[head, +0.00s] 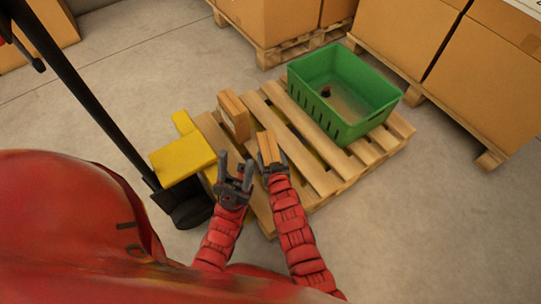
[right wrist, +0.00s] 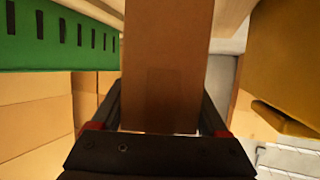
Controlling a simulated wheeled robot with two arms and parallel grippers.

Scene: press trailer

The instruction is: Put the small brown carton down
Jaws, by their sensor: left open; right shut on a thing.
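The small brown carton (head: 268,148) is held in my right gripper (head: 272,165), over the left part of the wooden pallet in the head view. In the right wrist view the carton (right wrist: 167,65) stands between the two fingers of the gripper (right wrist: 165,125). I cannot tell whether its lower end touches the pallet. My left gripper (head: 236,178) is open and empty, just left of the right one, near the pallet's front left edge.
A wooden pallet (head: 325,183) carries another brown carton (head: 233,115) at the left and a green crate (head: 349,133) at the right. The crate holds a small dark item (head: 326,91). A yellow pallet jack (head: 182,160) stands left. Large boxes (head: 400,35) stand behind.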

